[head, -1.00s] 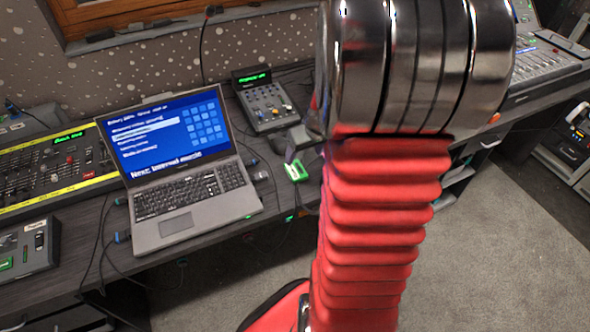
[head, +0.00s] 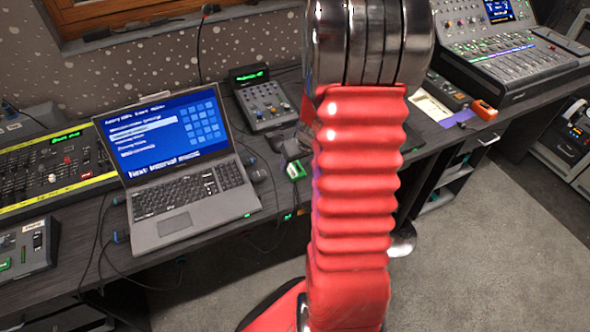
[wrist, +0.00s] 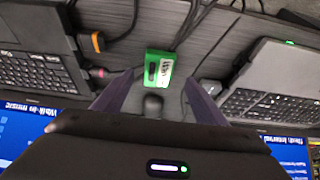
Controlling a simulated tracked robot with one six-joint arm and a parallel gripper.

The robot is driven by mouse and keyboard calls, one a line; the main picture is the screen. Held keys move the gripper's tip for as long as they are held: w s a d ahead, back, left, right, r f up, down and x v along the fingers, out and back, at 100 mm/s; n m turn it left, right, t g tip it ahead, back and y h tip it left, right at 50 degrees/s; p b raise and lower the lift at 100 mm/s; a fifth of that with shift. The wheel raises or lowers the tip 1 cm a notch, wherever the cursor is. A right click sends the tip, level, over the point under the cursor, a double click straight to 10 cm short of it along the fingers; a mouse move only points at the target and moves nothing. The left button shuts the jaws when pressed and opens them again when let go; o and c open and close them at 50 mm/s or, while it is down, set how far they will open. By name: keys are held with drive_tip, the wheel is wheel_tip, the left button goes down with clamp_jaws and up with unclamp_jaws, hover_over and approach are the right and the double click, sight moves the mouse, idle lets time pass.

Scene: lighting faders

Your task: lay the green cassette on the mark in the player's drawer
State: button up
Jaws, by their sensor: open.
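The green cassette (head: 295,170) lies near the desk's front edge, right of the laptop, in the head view. In the wrist view the cassette (wrist: 152,70) has a pale label and lies ahead of my gripper (wrist: 161,88). My gripper is open, with one purplish finger on each side of the cassette's line. Nothing is between the fingers, and the cassette looks just beyond their tips. My red arm hides part of the desk in the head view. I cannot make out the player's drawer or its mark.
A laptop (head: 180,195) stands left of the cassette, with a small control box (head: 265,105) behind. A second laptop (wrist: 35,75) shows in the wrist view. Cables (wrist: 195,25) run near the cassette. A mixer (head: 515,65) and an orange object (head: 484,110) are at the right.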

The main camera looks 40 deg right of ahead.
sight(294, 168)
drive_tip(key=shift+w+f, duration=0.1)
drive_tip(key=shift+f, duration=0.05)
drive_tip(key=shift+x, duration=2.55)
drive_tip(key=shift+w+d, duration=0.15)
drive_tip(key=shift+d, duration=0.05)
drive_tip(key=shift+c, duration=0.6)
drive_tip(key=c, duration=1.1)
drive_tip(key=shift+r, duration=0.2)
drive_tip(key=shift+r, duration=4.9)
